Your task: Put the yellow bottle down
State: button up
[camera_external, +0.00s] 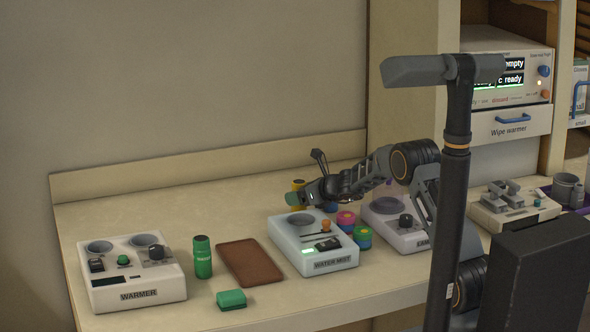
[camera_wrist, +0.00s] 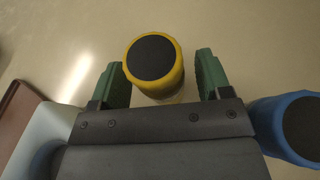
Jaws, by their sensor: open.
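The yellow bottle (camera_wrist: 176,83) stands between the two green fingers of my gripper (camera_wrist: 162,82) in the wrist view. Its dark round top faces the camera. The jaws are open, with a gap on each side of the bottle. In the external view the yellow bottle (camera_external: 298,185) shows partly behind my gripper (camera_external: 300,198), at the back of the counter behind the water mist unit. Its base is hidden there.
The water mist unit (camera_external: 290,243) stands just in front. A blue bottle (camera_wrist: 290,125) is close to the right finger. A brown tray (camera_external: 249,262), green bottle (camera_external: 202,257), green block (camera_external: 231,299) and warmer (camera_external: 130,285) are left. The counter behind is clear.

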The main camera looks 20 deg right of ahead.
jog(key=b+v, duration=0.2)
jog(key=v, duration=0.9)
jog(key=s+a+r+n+g, duration=0.1)
jog(key=s+n+g, duration=0.1)
jog(key=s+n, duration=0.3)
jog(key=s+a+r+n+g, duration=0.1)
jog(key=s+n, duration=0.5)
jog(key=s, duration=0.2)
jog(key=s+a+r+n+g, duration=0.2)
jog(key=s+n, duration=0.4)
jog(key=shift+s+r+g, duration=0.1)
jog(key=shift+s+g, duration=0.2)
jog(key=shift+s, duration=0.1)
jog(key=s+d+f+n+g+h, duration=0.1)
jog(key=s+d+n+h, duration=0.2)
jog(key=s+n, duration=0.3)
jog(key=s+d+f+n+g+h, duration=0.1)
jog(key=s+d+n+h, duration=0.3)
jog(key=s+n, duration=0.3)
jog(key=s, duration=0.3)
jog(key=shift+d+f, duration=0.4)
